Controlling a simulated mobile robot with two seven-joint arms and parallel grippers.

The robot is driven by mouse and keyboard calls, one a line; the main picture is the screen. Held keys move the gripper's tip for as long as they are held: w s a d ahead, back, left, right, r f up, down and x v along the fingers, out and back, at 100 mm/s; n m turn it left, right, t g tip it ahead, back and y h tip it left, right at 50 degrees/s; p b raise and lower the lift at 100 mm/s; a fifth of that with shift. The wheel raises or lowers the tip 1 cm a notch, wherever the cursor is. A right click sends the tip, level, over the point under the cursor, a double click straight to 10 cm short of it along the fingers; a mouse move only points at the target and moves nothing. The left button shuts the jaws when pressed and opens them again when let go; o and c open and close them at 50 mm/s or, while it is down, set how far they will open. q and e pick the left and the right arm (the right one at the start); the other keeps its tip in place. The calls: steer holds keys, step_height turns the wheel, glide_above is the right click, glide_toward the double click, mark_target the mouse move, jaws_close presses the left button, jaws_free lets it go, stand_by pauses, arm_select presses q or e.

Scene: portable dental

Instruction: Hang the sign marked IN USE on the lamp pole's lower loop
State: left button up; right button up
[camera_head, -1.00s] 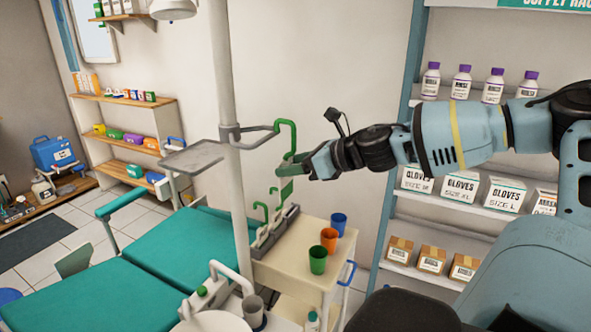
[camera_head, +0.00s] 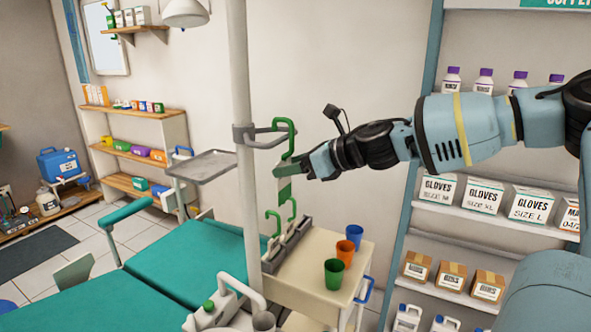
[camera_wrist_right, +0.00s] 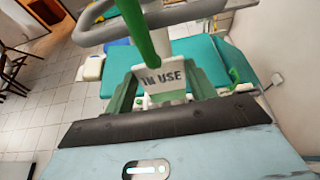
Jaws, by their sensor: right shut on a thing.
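The sign marked IN USE (camera_wrist_right: 165,78) is in my right gripper (camera_head: 290,168), which is shut on it. In the head view its green hook (camera_head: 291,134) points up and overlaps the outer end of the pole's grey loop (camera_head: 266,143). In the wrist view the hook (camera_wrist_right: 142,32) crosses in front of the grey loop (camera_wrist_right: 103,34). I cannot tell whether the hook rests on the loop. The lamp pole (camera_head: 242,80) stands upright left of the gripper. My left gripper is out of view.
A rack (camera_head: 290,246) with green-hooked signs stands below, on a cream cart (camera_head: 305,273) with several coloured cups. A grey tray (camera_head: 205,166) sticks out left of the pole. The teal chair (camera_head: 180,263) lies below left. A supply shelf (camera_head: 428,130) stands right.

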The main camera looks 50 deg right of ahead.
steer(key=shift+f+b, duration=0.3)
steer(key=shift+f, duration=0.75)
steer(key=o, duration=1.1)
steer(key=shift+c, duration=0.2)
steer(key=shift+s, duration=0.1)
steer(key=p+v, duration=0.2)
steer(key=v, duration=0.5)
steer(key=shift+s+d, duration=0.2)
steer(key=shift+s, duration=0.1)
